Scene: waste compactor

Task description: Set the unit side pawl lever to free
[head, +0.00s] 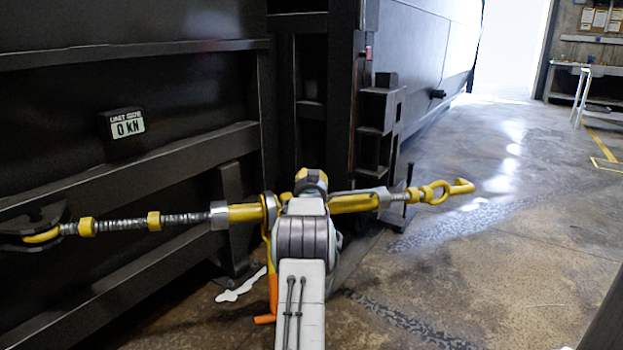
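A yellow ratchet turnbuckle (350,203) spans the head view from left to right, with threaded rods at both ends. Its left hook (42,236) is at a dark lug on the unit wall. Its right hook (460,188) reaches out over the floor, touching nothing that I can see. A handle with an orange grip (272,290) hangs down from the middle. My arm covers the middle of the turnbuckle, and I cannot make out the pawl lever. The end of my arm, with my gripper (311,180), is at the turnbuckle's middle. Its fingers are hidden or too small to tell.
A display (127,125) on the dark unit wall reads "UNIT SIDE 0 KN". A dark steel post and brackets (378,120) stand just behind the turnbuckle. The concrete floor (500,260) at the right is open. A workbench (590,70) stands far back right.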

